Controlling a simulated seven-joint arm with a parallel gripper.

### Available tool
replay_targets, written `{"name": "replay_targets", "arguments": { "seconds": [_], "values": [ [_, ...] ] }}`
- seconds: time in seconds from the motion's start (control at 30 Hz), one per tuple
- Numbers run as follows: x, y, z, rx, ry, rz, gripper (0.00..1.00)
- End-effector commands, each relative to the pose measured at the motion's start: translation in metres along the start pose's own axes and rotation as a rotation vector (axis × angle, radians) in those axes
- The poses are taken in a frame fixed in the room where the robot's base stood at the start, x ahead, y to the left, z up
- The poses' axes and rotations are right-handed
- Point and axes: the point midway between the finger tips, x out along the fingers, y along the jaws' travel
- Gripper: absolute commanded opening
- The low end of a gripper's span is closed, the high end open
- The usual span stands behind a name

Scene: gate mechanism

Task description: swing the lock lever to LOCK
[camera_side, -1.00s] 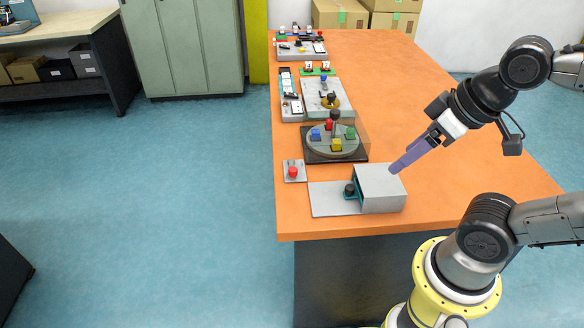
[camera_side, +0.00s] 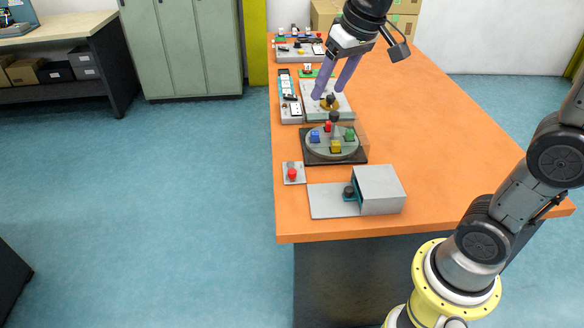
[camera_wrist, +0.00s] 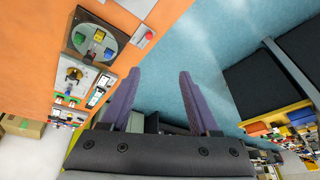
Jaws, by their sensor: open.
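A grey panel (camera_side: 343,113) with a round gold disc (camera_side: 328,105) and a black knob stands on the orange table. It also shows at the left of the wrist view (camera_wrist: 88,70). I cannot make out a lever with a LOCK label; the parts on this panel are small and partly covered by my fingers in the side view. My gripper (camera_side: 329,93) has its two purple fingers spread and empty, over or in front of this panel in the side view. In the wrist view my fingers (camera_wrist: 159,72) are apart with blue floor between them.
A turntable (camera_side: 318,147) with coloured blocks, a red button (camera_side: 292,174) and a grey box (camera_side: 380,187) stand nearer on the table. A narrow switch panel (camera_side: 290,108) is left of the grey panel. The table's right side is clear.

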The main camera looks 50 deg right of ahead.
Motion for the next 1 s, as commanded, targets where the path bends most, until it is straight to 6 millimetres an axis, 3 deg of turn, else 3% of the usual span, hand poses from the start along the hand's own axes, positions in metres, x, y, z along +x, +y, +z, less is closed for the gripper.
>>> {"name": "replay_targets", "arguments": {
  "seconds": [0.03, 0.2, 0.4, 0.6, 1.0],
  "values": [
    [0.016, 0.001, -0.016, 0.014, -0.032, 0.008, 0.62],
    [0.069, 0.004, -0.057, 0.054, -0.117, 0.028, 0.62],
    [0.146, 0.015, -0.083, 0.089, -0.229, 0.052, 0.62],
    [0.203, 0.025, -0.078, 0.107, -0.325, 0.069, 0.62],
    [0.248, 0.032, -0.058, 0.115, -0.366, 0.076, 0.62]
  ]
}}
